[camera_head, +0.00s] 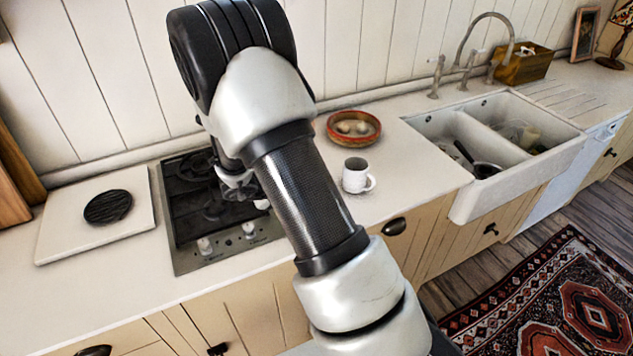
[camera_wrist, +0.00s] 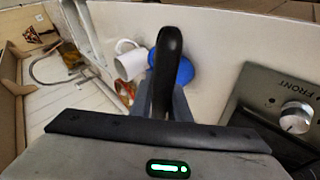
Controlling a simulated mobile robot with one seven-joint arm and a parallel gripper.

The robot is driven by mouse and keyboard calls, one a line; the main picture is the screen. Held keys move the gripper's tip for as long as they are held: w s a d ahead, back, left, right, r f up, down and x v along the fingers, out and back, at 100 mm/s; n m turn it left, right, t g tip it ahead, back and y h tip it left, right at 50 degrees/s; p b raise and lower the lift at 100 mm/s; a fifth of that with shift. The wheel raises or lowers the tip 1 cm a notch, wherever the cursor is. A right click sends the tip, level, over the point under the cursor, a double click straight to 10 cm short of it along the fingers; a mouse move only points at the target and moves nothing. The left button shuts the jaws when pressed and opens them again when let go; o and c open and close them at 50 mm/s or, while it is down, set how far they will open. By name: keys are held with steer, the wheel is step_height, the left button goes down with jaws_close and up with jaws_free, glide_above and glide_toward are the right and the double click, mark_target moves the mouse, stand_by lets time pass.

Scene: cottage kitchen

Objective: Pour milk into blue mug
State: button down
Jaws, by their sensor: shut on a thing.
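My gripper (camera_wrist: 166,100) is shut on a dark, rounded, handle-like thing (camera_wrist: 169,50) in the wrist view. I cannot tell whether this belongs to a milk container. A blue round thing (camera_wrist: 184,70) shows just behind it, partly covered; I cannot tell whether it is the blue mug. A white mug (camera_head: 356,175) stands upright on the counter, right of my arm in the head view, and also shows in the wrist view (camera_wrist: 130,62). In the head view my gripper (camera_head: 238,185) is partly hidden by my arm, over the hob's right side. No milk can be made out.
The hob (camera_head: 185,205) has knobs along its front. A white board (camera_head: 70,225) with a dark round thing (camera_head: 108,207) lies left of it. A reddish bowl (camera_head: 353,127) stands behind the white mug. The double sink (camera_head: 515,180) is at right. Counter right of the white mug is clear.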

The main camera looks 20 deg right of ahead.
steer(key=shift+y+b, duration=0.3)
steer(key=b, duration=0.3)
steer(key=shift+w+f+m+t+y, duration=0.1)
steer(key=shift+f+m+t+y, duration=0.2)
steer(key=shift+m+y, duration=0.1)
steer(key=b, duration=0.2)
steer(key=shift+a+y+b, duration=0.15)
steer(key=shift+y+b, duration=0.15)
steer(key=shift+b, duration=0.1)
steer(key=shift+w+r+t, duration=0.1)
steer(key=shift+r+t, duration=0.15)
steer(key=shift+t, duration=0.05)
